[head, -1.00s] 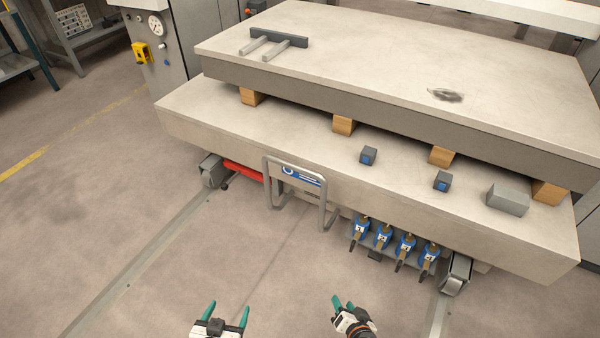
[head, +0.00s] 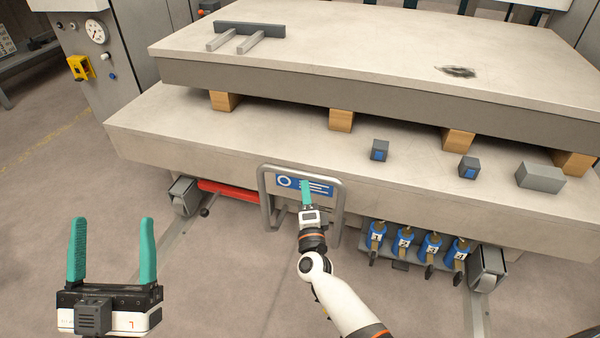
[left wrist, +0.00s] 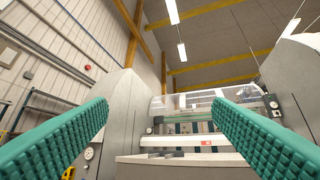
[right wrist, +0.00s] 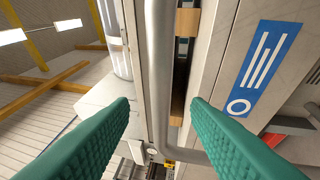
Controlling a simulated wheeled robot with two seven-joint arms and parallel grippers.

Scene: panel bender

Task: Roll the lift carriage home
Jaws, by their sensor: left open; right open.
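The lift carriage is a thick pale slab (head: 150,136) on wheels (head: 184,197) (head: 487,268), low over the floor rails. Its grey tube handle (head: 264,205) stands on the front side, around a blue label (head: 320,187). My right gripper (head: 306,188) is open in front of the label, close to the handle's top bar. In the right wrist view the bar (right wrist: 160,70) runs between the open fingertips (right wrist: 160,102); contact cannot be told. My left gripper (head: 112,235) is open and empty at lower left, fingers up; its fingers also show in the left wrist view (left wrist: 160,105).
A red bar (head: 230,188) lies under the slab's front edge. Several blue numbered units (head: 404,240) hang at its right. Wood blocks (head: 341,120) separate the slab from an upper plate (head: 330,50). A gauge cabinet (head: 120,70) stands at the left. The floor in front is clear.

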